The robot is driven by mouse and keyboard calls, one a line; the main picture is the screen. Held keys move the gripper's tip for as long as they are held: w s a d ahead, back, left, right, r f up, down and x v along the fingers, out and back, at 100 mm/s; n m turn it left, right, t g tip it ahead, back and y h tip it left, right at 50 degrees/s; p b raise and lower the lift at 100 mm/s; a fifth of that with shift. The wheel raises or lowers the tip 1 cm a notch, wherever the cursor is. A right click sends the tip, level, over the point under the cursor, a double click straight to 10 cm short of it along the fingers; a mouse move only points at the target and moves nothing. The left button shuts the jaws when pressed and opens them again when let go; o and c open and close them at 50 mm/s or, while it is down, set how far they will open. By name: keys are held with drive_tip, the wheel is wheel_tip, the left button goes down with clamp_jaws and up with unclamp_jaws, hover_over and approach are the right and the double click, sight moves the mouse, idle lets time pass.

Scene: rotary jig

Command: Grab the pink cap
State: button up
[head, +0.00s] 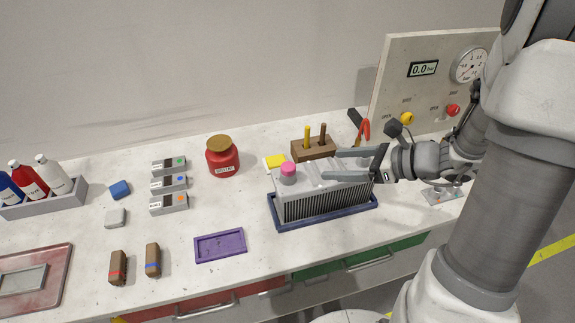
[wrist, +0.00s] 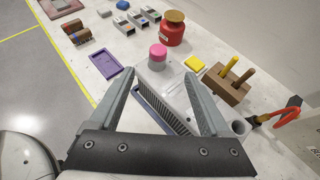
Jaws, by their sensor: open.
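The pink cap (head: 288,168) sits on a short grey post at the left end of a ribbed grey box (head: 322,196). The cap also shows in the wrist view (wrist: 158,51), beyond and between my fingertips. My gripper (head: 331,164) is open and empty. It reaches in from the right over the box, its fingers pointing left toward the cap. A gap remains between the fingertips and the cap. In the wrist view my gripper (wrist: 166,80) has its two fingers wide apart, with the box between and below them.
The box stands in a dark blue tray (head: 340,215). Close behind are a yellow block (head: 275,162), a wooden block with upright pegs (head: 313,152) and a red jar (head: 222,159). A purple tray (head: 220,246) lies front left. A gauge panel (head: 425,85) stands back right.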

approach(291, 167)
drive_tip(key=x, duration=0.4)
drive_tip(key=shift+w, duration=0.15)
drive_tip(key=x, duration=0.5)
drive_tip(key=shift+a, duration=0.1)
clamp_jaws()
